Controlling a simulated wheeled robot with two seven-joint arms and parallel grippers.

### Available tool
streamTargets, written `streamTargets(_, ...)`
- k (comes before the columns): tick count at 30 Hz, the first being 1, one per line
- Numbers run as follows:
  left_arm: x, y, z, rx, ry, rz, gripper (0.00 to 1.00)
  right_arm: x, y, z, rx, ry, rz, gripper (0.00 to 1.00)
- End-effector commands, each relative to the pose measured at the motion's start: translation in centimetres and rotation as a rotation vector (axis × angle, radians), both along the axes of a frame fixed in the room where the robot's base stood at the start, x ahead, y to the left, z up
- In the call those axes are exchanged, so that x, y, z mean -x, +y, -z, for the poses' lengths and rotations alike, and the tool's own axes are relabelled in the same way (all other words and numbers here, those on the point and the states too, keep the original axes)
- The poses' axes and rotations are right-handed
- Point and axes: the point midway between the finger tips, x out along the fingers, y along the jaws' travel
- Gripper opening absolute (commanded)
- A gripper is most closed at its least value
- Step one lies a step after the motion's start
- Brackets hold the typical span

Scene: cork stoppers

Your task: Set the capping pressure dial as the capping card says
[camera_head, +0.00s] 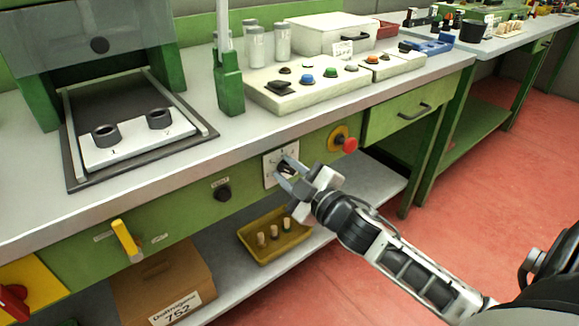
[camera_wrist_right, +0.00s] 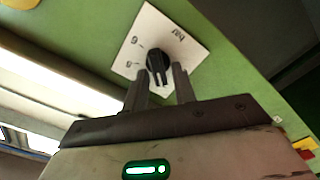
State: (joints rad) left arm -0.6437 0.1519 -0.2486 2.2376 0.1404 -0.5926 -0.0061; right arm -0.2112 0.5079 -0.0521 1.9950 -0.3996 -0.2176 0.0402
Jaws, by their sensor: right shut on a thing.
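The capping pressure dial is a black knob on a white plate (camera_head: 270,178) on the green front panel below the bench top. In the right wrist view, the black dial knob (camera_wrist_right: 155,62) sits on the plate (camera_wrist_right: 180,30), which shows "bar" and the marks 5 and 6. My right gripper (camera_head: 288,172) reaches the panel from the right. In the right wrist view its two fingers (camera_wrist_right: 158,85) are shut on the knob, one on each side. The knob's pointer direction is hard to tell. I cannot make out a capping card. My left gripper is not in view.
A red button on a yellow plate (camera_head: 348,144) is close right of the dial. A small black knob (camera_head: 223,194) and a yellow lever (camera_head: 125,238) are left of it. A yellow tray (camera_head: 290,247) with corks and a cardboard box (camera_head: 160,285) stand on the shelf below.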

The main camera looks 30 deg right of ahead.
Motion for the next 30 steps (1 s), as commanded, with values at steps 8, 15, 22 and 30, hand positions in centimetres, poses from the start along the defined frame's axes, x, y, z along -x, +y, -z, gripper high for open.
streamTargets(8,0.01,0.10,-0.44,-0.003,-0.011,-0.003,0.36,0.03,0.08,0.10,0.037,-0.002,-0.002,0.04)
streamTargets(15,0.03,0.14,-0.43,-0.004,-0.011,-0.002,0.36,0.03,0.07,0.12,0.038,-0.001,-0.001,0.04)
streamTargets(22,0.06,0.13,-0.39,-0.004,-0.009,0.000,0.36,0.02,0.06,0.11,0.037,-0.002,-0.001,0.35)
streamTargets(30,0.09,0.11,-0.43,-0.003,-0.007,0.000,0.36,0.55,0.01,0.12,0.036,-0.001,0.000,0.35)
